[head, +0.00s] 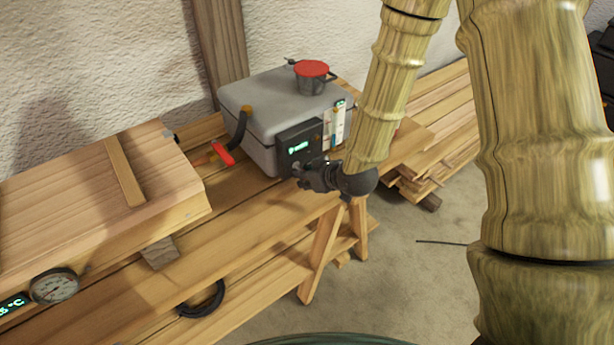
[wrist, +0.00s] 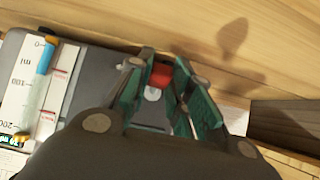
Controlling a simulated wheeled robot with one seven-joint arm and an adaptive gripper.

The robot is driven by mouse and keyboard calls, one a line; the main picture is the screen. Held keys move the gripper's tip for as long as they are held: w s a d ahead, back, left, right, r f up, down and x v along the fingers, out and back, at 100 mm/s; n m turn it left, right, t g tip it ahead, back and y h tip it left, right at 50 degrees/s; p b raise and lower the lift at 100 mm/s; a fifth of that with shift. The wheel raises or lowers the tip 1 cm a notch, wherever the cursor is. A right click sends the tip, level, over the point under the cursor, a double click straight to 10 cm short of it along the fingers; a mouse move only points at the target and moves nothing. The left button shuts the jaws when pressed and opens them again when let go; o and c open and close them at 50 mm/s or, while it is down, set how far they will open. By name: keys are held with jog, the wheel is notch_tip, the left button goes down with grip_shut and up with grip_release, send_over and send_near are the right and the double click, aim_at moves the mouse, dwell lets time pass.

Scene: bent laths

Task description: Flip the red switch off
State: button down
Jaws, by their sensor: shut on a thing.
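The red switch (wrist: 161,75) shows in the wrist view near the edge of a dark grey housing, with a small pale part just below it. My gripper (wrist: 160,70) has its green-padded fingers on either side of the switch and is shut on it. In the head view my gripper (head: 299,173) is at the lower front of the grey box (head: 262,105), beside its dark panel (head: 298,146) with a lit green display. There the switch is hidden by the gripper, and its on or off position cannot be told.
The box stands on a wooden bench (head: 235,235) and carries a pot with a red lid (head: 312,68). A black hose and a red handle (head: 222,154) are at its left. A wooden case (head: 95,195) and a gauge (head: 54,286) are further left. Planks lie at right.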

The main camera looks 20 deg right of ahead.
jog(key=c, duration=1.3)
grip_release()
jog(key=v, duration=0.7)
jog(key=shift+s+d+r, duration=0.1)
jog(key=shift+s, duration=0.1)
